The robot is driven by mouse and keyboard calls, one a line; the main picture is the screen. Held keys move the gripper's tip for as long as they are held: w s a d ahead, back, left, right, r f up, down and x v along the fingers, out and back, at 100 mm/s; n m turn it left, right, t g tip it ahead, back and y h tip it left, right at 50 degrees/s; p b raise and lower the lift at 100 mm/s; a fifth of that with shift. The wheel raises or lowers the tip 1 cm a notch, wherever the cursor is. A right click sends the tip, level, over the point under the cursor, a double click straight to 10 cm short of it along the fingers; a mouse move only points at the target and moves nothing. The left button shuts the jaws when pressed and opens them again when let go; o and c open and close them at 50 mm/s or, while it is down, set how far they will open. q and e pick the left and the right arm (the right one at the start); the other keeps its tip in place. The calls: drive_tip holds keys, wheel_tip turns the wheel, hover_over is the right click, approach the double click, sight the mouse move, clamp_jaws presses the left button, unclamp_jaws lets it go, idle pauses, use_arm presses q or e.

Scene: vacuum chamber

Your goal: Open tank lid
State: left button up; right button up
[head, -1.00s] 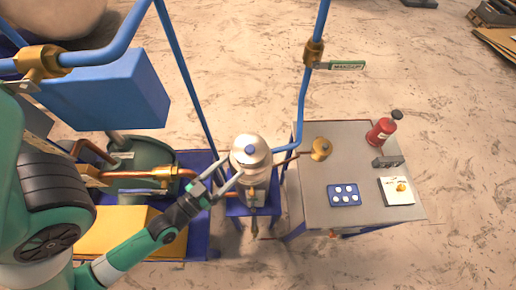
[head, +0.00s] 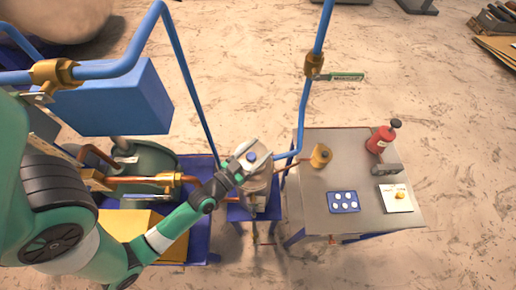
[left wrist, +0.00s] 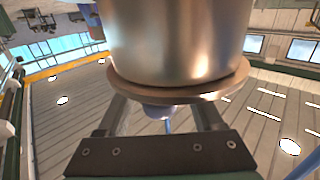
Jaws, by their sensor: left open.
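The small metal tank (head: 258,187) stands on a blue stand left of the grey table, with a rounded silver lid (head: 262,152) and a blue knob on top. My left gripper (head: 248,160) is at the lid, its open fingers reaching in from the lower left and hiding part of it. In the left wrist view the tank (left wrist: 178,40) appears upside down, with its rim (left wrist: 180,92) in front of the fingertips. The knob (left wrist: 158,111) shows between the two spread fingers (left wrist: 162,115). Contact cannot be told. My right gripper is not in view.
Blue pipes (head: 303,115) rise close beside the tank, one with a green-handled valve (head: 345,77). The grey table (head: 345,160) holds a red bottle (head: 381,138), a brass piece (head: 320,155) and a blue panel (head: 343,202). A blue box (head: 115,100) hangs at left.

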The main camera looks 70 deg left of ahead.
use_arm(q)
clamp_jaws()
idle(1.4)
